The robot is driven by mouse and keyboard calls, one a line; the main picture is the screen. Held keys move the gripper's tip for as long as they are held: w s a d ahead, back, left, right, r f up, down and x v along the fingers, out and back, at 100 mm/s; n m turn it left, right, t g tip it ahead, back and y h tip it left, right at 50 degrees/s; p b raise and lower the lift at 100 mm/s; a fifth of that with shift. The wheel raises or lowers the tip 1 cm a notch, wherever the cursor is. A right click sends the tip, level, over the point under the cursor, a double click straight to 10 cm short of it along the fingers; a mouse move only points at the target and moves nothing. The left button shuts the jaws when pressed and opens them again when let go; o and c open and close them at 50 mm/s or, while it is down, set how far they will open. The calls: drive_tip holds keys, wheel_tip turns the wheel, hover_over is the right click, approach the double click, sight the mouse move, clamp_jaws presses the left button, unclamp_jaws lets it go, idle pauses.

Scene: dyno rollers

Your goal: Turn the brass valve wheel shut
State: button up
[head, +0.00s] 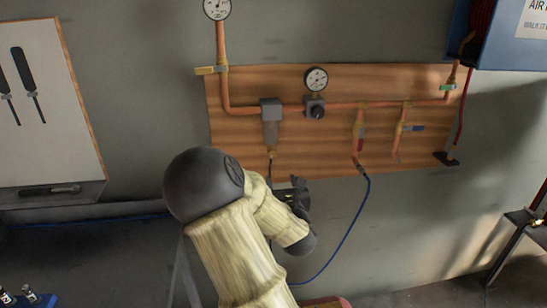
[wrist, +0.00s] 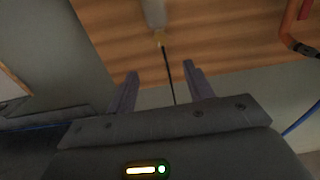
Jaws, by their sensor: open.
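A small brass-coloured piece (head: 272,153) sits at the bottom of the filter bowl (head: 270,132) on the wooden board. It also shows in the wrist view (wrist: 159,38), with a thin dark tube hanging below it. It is too small to tell whether it is the valve wheel; no clear brass wheel shows elsewhere. My gripper (wrist: 160,82) is open, with its two fingers apart and nothing held. The brass piece appears above and between the fingertips in the wrist view, apart from them. In the head view my arm partly hides the gripper (head: 298,188), below the filter.
A blue hose (head: 347,232) hangs right of my arm. A blue box (head: 500,45) hangs upper right.

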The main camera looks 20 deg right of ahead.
sight(273, 155)
drive_tip(key=p+x, duration=0.3)
drive_tip(key=x, duration=0.9)
drive_tip(key=shift+w+d, duration=0.4)
drive_tip(key=shift+w, duration=0.6)
drive_tip(key=shift+f, duration=0.1)
drive_tip(key=shift+c, duration=0.2)
drive_tip(key=c, duration=0.9)
